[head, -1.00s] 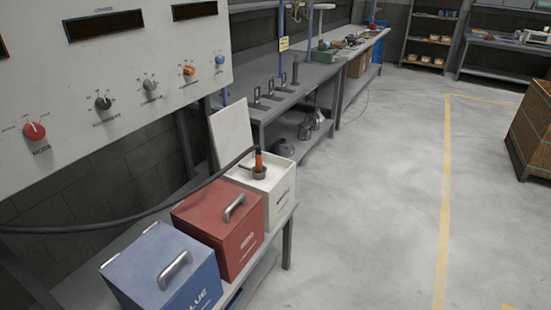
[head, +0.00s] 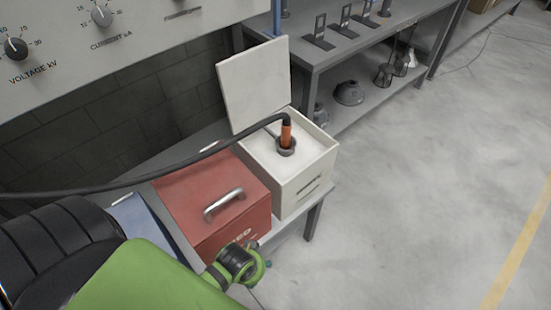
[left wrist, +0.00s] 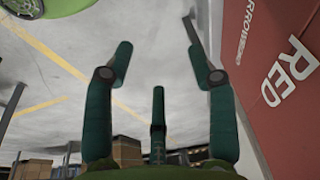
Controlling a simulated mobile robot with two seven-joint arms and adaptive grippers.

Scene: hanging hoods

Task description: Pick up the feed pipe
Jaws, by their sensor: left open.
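The feed pipe, an orange-brown tube (head: 286,135) with a black hose bending off its top, stands upright in a grey round cup (head: 286,147) on the white box (head: 305,178). The box's lid stands open behind it. My left arm enters at the lower left of the head view, and part of my left gripper (head: 258,272) shows in front of the red box (head: 210,187), apart from the pipe. In the left wrist view my left gripper (left wrist: 157,40) is open and empty beside the red box's lettered wall (left wrist: 270,80). My right gripper is not in view.
The black hose (head: 130,183) runs left above the red box, below a control panel (head: 120,40). A blue box (head: 145,220) is mostly hidden behind my arm. A grey bench (head: 345,55) with stands is behind. The floor at right is clear.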

